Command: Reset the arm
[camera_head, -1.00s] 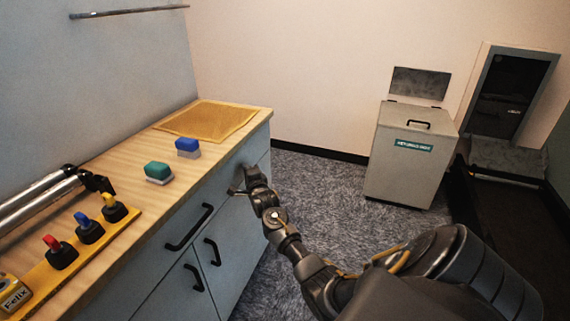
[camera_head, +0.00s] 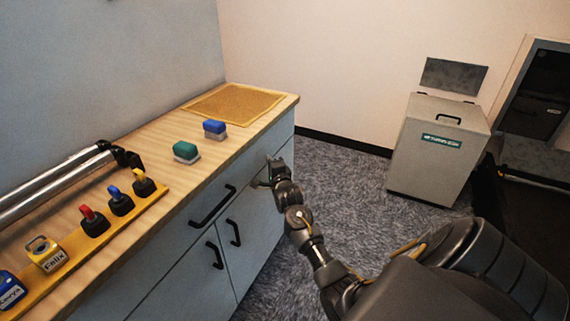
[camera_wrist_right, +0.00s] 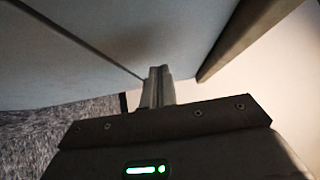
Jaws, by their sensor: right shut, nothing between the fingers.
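My right gripper (camera_head: 268,174) is beside the front of the grey cabinet (camera_head: 262,215), below the edge of its wooden top. It is shut and empty. In the right wrist view its fingers (camera_wrist_right: 158,85) are together, with the cabinet front above and beyond them. I cannot tell whether the fingertips touch the cabinet. My left gripper is not in view.
A grey bin (camera_head: 437,150) stands at right. Carpet (camera_head: 340,190) between is clear.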

